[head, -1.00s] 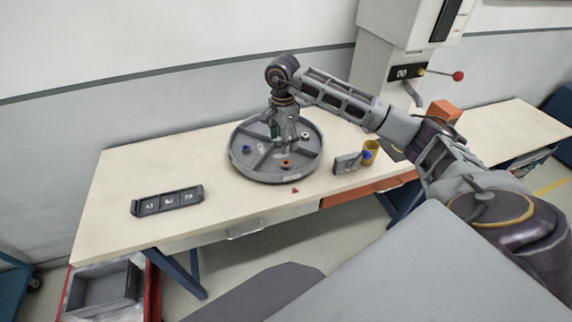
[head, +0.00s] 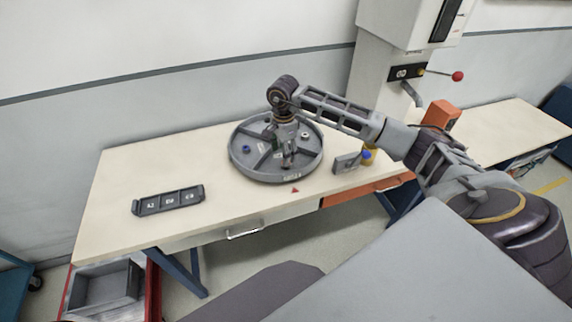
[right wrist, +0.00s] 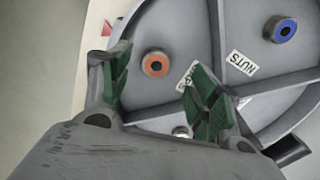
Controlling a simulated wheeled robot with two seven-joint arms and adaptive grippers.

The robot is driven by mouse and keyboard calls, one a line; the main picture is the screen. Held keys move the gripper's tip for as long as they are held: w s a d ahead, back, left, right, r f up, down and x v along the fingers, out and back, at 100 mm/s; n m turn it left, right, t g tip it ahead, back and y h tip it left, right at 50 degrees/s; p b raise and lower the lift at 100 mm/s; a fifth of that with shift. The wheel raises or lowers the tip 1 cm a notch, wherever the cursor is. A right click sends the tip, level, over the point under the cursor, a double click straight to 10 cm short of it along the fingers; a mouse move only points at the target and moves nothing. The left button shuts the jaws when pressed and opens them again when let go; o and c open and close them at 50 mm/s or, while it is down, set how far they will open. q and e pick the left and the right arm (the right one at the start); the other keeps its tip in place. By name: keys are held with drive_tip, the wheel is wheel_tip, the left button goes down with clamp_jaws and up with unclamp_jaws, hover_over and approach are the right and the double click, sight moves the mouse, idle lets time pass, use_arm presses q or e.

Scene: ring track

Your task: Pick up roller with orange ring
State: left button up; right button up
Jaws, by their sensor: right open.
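The roller with the orange ring (right wrist: 155,64) sits in a compartment of the round grey tray (right wrist: 185,30). In the right wrist view it lies a little beyond and between the open fingers of my right gripper (right wrist: 160,92); nothing is held. In the head view my right gripper (head: 288,155) is over the front part of the tray (head: 250,173) and hides this roller. A roller with a blue ring (right wrist: 284,31) sits in another compartment and shows in the head view at the tray's left side (head: 246,149). My left gripper is not in view.
Low divider walls split the tray, with a "NUTS" label (right wrist: 242,64) in one compartment. A labelled dark holder (head: 168,201) lies at the table's left. A grey block (head: 346,163) and a yellow cup (head: 368,158) stand right of the tray.

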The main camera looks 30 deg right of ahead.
drive_tip(key=shift+s+d+f+p, duration=0.1)
drive_tip(key=shift+f+p, duration=0.15)
drive_tip(key=shift+f, duration=0.45)
drive_tip(key=shift+s+d+f+p, duration=0.1)
drive_tip(key=shift+f+p, duration=0.1)
drive_tip(key=shift+f, duration=1.5)
drive_tip(key=shift+c, duration=0.3)
drive_tip(key=c, duration=1.1)
drive_tip(key=shift+w, duration=0.1)
drive_tip(key=shift+r, duration=0.2)
